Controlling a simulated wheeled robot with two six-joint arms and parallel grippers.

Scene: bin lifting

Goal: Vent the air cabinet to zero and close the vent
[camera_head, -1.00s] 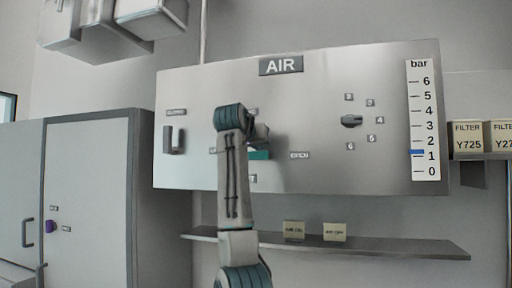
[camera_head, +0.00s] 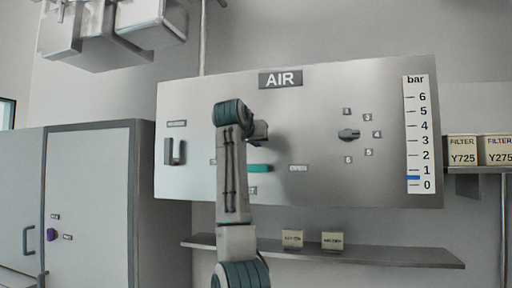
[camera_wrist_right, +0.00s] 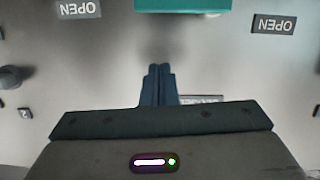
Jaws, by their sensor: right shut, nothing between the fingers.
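The AIR panel (camera_head: 350,85) stands upright ahead. Its bar gauge (camera_head: 421,145) has a blue mark (camera_head: 413,178) between 0 and 1, nearer 0.5. A teal vent handle (camera_head: 260,168) lies level on the panel, its visible end toward an OPEN label (camera_head: 299,168); my right arm hides its left part. The handle shows at the top edge of the wrist view (camera_wrist_right: 183,5). My right gripper (camera_wrist_right: 158,68) is shut and empty, its tips close to the panel and apart from the handle. My left gripper is not in view.
A dark rotary knob (camera_head: 349,134) with numbered labels sits right of my arm. A dark U-shaped handle (camera_head: 175,152) is at the panel's left. A shelf (camera_head: 390,255) with two small labelled blocks runs below. A grey cabinet (camera_head: 90,200) stands left; filter boxes (camera_head: 463,150) are right.

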